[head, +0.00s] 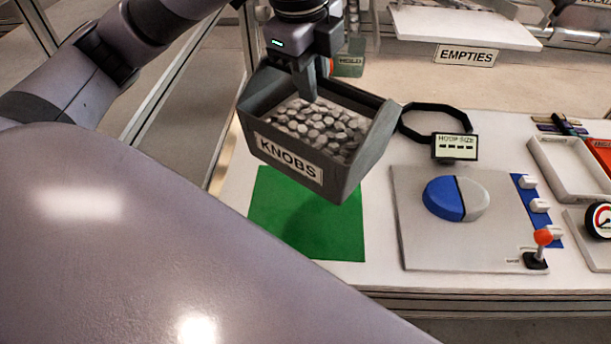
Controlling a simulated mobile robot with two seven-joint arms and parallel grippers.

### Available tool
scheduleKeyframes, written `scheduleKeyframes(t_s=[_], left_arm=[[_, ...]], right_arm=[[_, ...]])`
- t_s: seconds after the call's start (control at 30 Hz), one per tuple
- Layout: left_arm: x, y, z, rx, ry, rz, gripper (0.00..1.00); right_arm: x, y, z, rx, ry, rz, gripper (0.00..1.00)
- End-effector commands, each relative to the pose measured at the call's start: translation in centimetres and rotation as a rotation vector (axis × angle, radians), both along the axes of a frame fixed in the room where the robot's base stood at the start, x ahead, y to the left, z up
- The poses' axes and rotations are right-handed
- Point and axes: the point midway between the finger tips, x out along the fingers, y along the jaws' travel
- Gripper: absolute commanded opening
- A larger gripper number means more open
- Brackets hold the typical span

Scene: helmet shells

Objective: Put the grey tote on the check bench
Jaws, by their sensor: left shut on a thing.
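The grey tote (366,168) is labelled KNOBS and is filled with small pale knobs (318,130). It hangs tilted in the air above the white check bench (377,270), over a green mat (290,225). My left gripper (318,88) is shut on the tote at its back wall; the fingers partly hide that wall. The tote's underside is hidden, and I cannot tell how far it is above the mat. My right gripper is not in view.
Right of the mat is a grey board (420,240) with a blue and white dome (456,198) and a red-topped lever (542,238). A black hoop with a HOOP SIZE display (455,147) stands behind it. A white tray (570,170) is at right. An EMPTIES shelf (465,25) is at the back.

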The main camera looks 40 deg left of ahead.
Motion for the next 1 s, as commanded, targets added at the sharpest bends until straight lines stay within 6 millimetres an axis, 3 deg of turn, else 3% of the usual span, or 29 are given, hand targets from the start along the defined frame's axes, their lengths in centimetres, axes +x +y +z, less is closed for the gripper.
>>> scheduleKeyframes(t_s=[0.23, 0.37, 0.47, 0.8, 1.0], left_arm=[[-0.3, 1.7, 1.5, -0.002, 0.003, -0.167, 0.00], [-0.3, 2.0, 1.2, 0.001, 0.007, -0.197, 0.00], [-0.4, 2.1, -0.4, 0.002, 0.010, -0.203, 0.00], [-0.5, 2.1, -9.1, 0.002, 0.012, -0.201, 0.00], [-0.4, 2.0, -12.9, 0.001, 0.006, -0.203, 0.00]], right_arm=[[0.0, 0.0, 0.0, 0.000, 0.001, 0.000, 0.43], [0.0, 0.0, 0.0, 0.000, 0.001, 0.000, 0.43], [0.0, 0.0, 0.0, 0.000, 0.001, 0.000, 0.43], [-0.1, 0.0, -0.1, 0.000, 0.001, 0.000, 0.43], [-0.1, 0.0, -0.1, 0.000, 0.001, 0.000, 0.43]])
